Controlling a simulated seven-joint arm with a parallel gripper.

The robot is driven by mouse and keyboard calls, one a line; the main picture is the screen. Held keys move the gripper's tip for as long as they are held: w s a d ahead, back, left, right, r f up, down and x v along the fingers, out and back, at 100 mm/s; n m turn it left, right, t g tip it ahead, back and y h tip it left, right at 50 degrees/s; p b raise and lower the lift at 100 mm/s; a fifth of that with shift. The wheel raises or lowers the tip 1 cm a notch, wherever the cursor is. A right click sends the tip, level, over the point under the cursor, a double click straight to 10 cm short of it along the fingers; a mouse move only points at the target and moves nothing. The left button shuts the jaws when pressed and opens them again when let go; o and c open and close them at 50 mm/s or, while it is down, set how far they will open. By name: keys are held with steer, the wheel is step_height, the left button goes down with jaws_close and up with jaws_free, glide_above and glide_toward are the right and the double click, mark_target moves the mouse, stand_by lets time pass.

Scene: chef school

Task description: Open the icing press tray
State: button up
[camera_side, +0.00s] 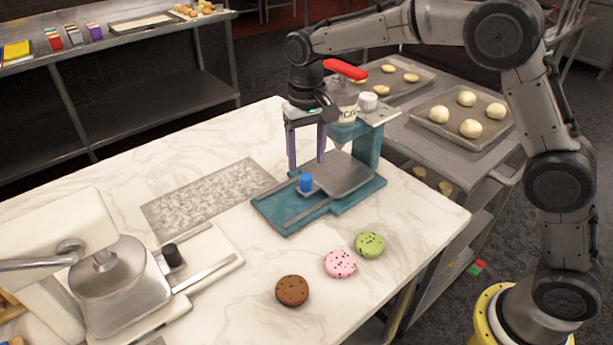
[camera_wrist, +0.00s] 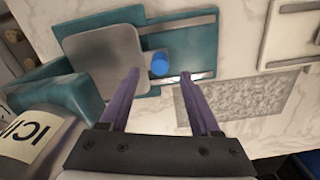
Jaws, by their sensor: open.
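The icing press (camera_side: 365,150) has a teal base on the marble table, a red lever on top and a white labelled container. Its metal tray (camera_side: 343,174) lies flat on the base under the container, with a blue knob (camera_side: 306,182) at its left end. In the wrist view the grey tray (camera_wrist: 105,60) and the blue knob (camera_wrist: 160,63) show beyond the fingers. My gripper (camera_side: 306,165) has two purple fingers pointing down near the knob. In the wrist view my gripper (camera_wrist: 162,85) is open, with nothing between its fingers; the knob appears beyond the gap, nearer the left finger.
Brown (camera_side: 292,290), pink (camera_side: 340,264) and green (camera_side: 370,245) cookies lie in front of the press. A grey textured mat (camera_side: 208,198) lies to its left. Another metal press (camera_side: 115,285) stands at the front left. A cart with dough trays (camera_side: 460,115) stands behind.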

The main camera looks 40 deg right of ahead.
mark_target(306, 176)
step_height(306, 176, down, 6)
steer(key=shift+r, duration=0.1)
stand_by(0.4)
jaws_close()
stand_by(1.2)
